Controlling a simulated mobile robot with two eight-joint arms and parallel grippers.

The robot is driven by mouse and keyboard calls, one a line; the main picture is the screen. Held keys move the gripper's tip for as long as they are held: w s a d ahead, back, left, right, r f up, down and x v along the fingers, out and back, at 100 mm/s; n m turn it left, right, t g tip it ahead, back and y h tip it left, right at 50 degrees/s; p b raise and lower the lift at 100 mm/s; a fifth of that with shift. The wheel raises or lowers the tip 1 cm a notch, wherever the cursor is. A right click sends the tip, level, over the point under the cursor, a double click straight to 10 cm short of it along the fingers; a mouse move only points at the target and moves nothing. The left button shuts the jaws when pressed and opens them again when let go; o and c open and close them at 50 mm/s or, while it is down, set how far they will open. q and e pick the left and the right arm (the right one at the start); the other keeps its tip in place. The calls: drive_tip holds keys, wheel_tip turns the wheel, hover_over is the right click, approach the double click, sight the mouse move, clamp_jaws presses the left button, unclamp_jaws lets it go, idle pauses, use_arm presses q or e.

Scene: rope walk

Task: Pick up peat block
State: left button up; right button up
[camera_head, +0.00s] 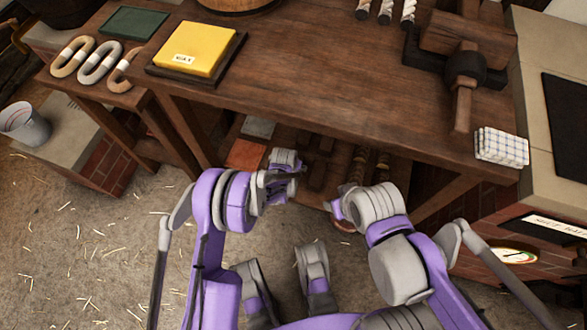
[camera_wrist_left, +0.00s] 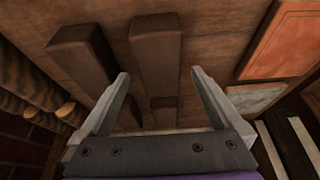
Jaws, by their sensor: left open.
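Two long dark brown blocks that look like peat lie on the lower shelf: a left block (camera_wrist_left: 82,55) and a middle block (camera_wrist_left: 155,55) in the left wrist view. Dark blocks (camera_head: 322,172) also show dimly under the table in the head view. My left gripper (camera_wrist_left: 160,73) is open and empty. The middle block shows between its fingers, and the left block lies beyond the left finger. I cannot tell the gap to them. In the head view, my left gripper (camera_head: 292,176) is at the table's front edge. My right gripper (camera_head: 334,208) is low in front of the shelf; its jaws are unclear.
The wooden table (camera_head: 330,85) overhangs the shelf. An orange slab (camera_head: 247,154) and a grey slab (camera_head: 258,127) lie left of the dark blocks in the head view. Rolled lengths (camera_wrist_left: 30,85) lie at the left wrist view's left edge. The straw-strewn floor (camera_head: 110,250) is open at left.

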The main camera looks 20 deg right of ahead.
use_arm(q)
drive_tip(key=x, duration=0.3)
drive_tip(key=shift+a+f+b, duration=0.1)
drive_tip(key=shift+f+b, duration=0.05)
drive_tip(key=shift+b, duration=0.2)
drive_tip(key=shift+c, duration=0.3)
drive_tip(key=c, duration=1.4)
